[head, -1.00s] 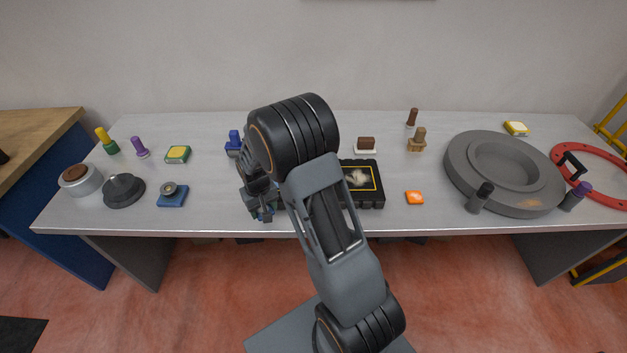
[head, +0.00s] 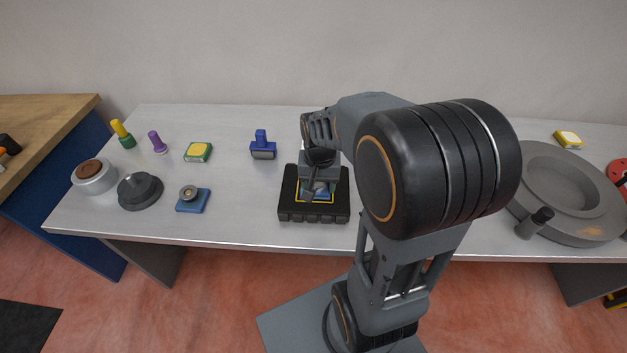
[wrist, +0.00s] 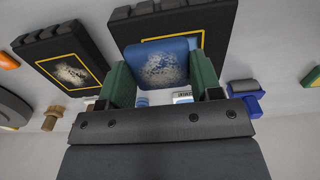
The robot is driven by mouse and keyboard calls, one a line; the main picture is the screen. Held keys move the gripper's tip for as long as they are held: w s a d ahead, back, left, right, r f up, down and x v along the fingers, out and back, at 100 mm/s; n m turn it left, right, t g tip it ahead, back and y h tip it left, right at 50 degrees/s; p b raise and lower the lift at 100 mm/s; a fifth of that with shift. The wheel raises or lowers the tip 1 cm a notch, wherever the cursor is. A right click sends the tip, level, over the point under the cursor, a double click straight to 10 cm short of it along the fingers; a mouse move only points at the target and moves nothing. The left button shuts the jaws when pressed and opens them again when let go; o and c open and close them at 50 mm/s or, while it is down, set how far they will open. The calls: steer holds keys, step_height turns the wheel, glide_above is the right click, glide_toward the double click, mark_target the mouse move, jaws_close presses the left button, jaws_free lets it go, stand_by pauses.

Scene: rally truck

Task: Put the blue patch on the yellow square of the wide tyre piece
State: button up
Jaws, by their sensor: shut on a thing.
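My gripper (head: 318,183) is shut on the blue patch (wrist: 160,48), which has a pale mottled middle, between its two green fingers in the wrist view. The patch is over a black tyre piece (head: 313,215) with a yellow square outline, and hides part of that outline. I cannot tell whether patch and tyre touch. This tyre piece also shows in the wrist view (wrist: 222,35) and looks the wider of two. The other black tyre piece (wrist: 45,48), with a yellow square and a pale worn spot, is hidden behind my arm in the head view.
A blue-handled block (head: 262,147) stands behind the tyre piece. A blue plate with a round knob (head: 193,200), a dark cone (head: 140,190) and a green-yellow block (head: 198,152) are to the left. A large grey wheel (head: 560,200) is at the right. Bare table lies left of the tyre.

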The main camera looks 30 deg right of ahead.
steer(key=w+d+f, duration=0.1)
steer(key=w+f, duration=0.1)
steer(key=w+d+f, duration=0.1)
steer(key=w+f, duration=0.1)
steer(key=w, duration=0.1)
steer(key=w+d+f+p, duration=0.1)
steer(key=w+f, duration=0.1)
steer(key=w, duration=0.1)
steer(key=shift+d+f, duration=0.1)
steer(key=shift+f, duration=0.25)
steer(key=shift+w+d+f, duration=0.2)
steer(key=shift+w+f, duration=0.3)
steer(key=shift+f, duration=0.1)
step_height(320, 180, down, 3)
steer(key=shift+w+r, duration=0.1)
steer(key=shift+w, duration=0.05)
steer(key=shift+f, duration=0.25)
steer(key=shift+f, duration=0.1)
